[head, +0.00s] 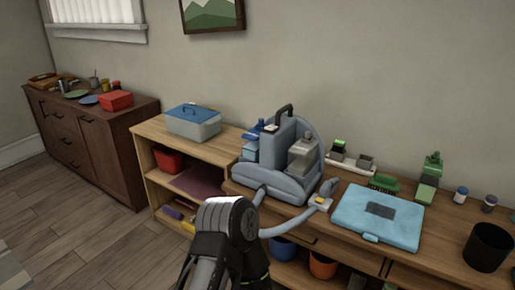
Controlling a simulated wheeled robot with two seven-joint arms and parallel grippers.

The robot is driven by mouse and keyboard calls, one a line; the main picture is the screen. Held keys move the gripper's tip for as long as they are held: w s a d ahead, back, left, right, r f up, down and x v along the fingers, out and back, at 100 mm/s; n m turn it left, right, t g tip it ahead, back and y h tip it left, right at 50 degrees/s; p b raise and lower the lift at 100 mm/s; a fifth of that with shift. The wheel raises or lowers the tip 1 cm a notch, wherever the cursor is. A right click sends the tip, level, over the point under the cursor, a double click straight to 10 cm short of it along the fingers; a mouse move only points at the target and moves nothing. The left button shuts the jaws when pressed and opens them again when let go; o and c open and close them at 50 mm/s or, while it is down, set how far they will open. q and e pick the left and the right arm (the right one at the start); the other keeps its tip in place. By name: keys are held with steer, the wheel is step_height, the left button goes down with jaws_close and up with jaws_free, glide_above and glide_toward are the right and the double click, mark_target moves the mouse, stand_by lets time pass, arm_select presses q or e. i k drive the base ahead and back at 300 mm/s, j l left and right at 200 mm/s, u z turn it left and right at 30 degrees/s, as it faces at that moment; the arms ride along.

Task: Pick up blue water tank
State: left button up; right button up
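A grey-blue portable cleaning machine (290,184) with a dark top handle stands on the wooden counter in the middle of the head view. A small blue tank (250,150) with a darker blue top sits upright at the machine's left side, partly hidden by its body. A grey tank (302,155) sits on its right side. A grey hose (295,222) curves from the machine's front to a nozzle on the counter. A grey and black part of mine rises at the bottom centre, below and in front of the machine. No gripper fingers can be made out.
A light blue case (378,213) lies right of the machine. A green bottle (429,178), a green brush (384,183) and a black cup (487,247) are on the counter. A lidded grey box (193,121) stands on the left shelf unit. Floor (70,225) at left is clear.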

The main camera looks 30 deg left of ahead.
mark_target(250, 140)
steer(key=i+j+z, duration=0.1)
steer(key=j+z, duration=0.2)
steer(key=j, duration=0.85)
steer(key=j+z, duration=0.35)
steer(key=j, duration=0.75)
steer(key=k, duration=0.05)
